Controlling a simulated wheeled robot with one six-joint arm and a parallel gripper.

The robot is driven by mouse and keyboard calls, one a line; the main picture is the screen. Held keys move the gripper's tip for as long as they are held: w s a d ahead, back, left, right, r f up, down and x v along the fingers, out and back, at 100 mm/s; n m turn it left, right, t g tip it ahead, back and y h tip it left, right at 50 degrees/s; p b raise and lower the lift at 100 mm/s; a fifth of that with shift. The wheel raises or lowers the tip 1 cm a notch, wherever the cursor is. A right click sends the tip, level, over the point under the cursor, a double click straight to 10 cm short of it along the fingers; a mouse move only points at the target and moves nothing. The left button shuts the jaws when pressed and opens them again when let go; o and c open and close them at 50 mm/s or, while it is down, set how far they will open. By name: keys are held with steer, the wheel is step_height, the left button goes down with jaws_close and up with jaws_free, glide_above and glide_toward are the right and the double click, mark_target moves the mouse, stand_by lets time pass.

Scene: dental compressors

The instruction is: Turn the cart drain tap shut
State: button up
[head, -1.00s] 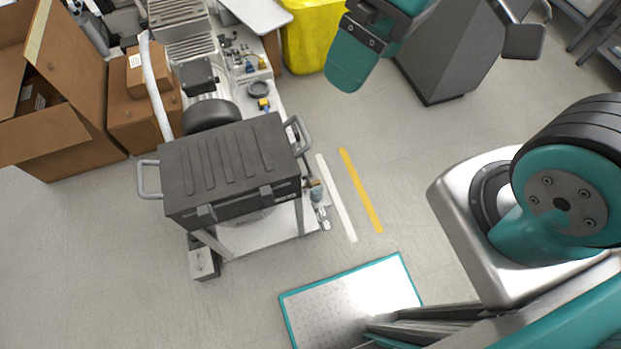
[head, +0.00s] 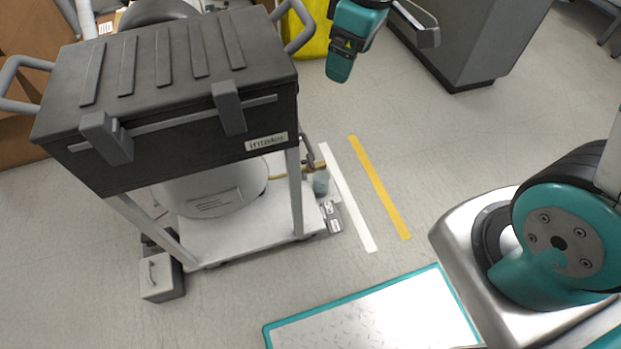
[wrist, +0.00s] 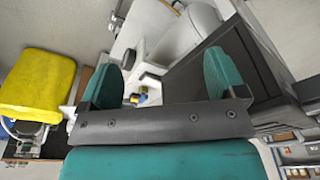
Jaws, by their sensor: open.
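The cart (head: 225,225) is a pale low frame with a tank on it and a dark grey lidded case on top. A brass-coloured pipe fitting (head: 314,168) shows at the cart's right side, just above a small clear cup (head: 320,184). I cannot make out the drain tap's handle or its position there. In the wrist view my gripper (wrist: 162,72) has its two teal fingers wide apart with nothing held between them. Small yellow and blue fittings (wrist: 141,98) show beyond the fingers, apart from them. I cannot tell whether one is the tap.
The dark case (head: 180,90) overhangs the cart. White and yellow floor stripes (head: 378,187) run along its right side, with clear floor beyond. A teal-edged plate (head: 380,318) lies in front. A grey cabinet (head: 470,40) stands at the back right. A yellow bin (wrist: 38,85) shows in the wrist view.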

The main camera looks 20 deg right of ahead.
steer(key=w+d+f+n+b, duration=0.1)
steer(key=w+f+b, duration=0.1)
steer(key=f+b, duration=0.35)
steer(key=w+f+n+h+b, duration=0.1)
steer(key=w+f+b, duration=0.15)
steer(key=f, duration=0.55)
steer(key=w+d+f+n+b, duration=0.1)
steer(key=w+f+b, duration=0.2)
steer(key=f, duration=0.3)
steer(key=n+g, duration=0.1)
steer(key=n, duration=0.5)
glide_toward(311, 160)
steer(key=f+b, duration=0.4)
steer(key=b, duration=0.1)
steer(key=f+b, duration=0.5)
steer(key=shift+a, duration=0.2)
steer(key=c, duration=0.9)
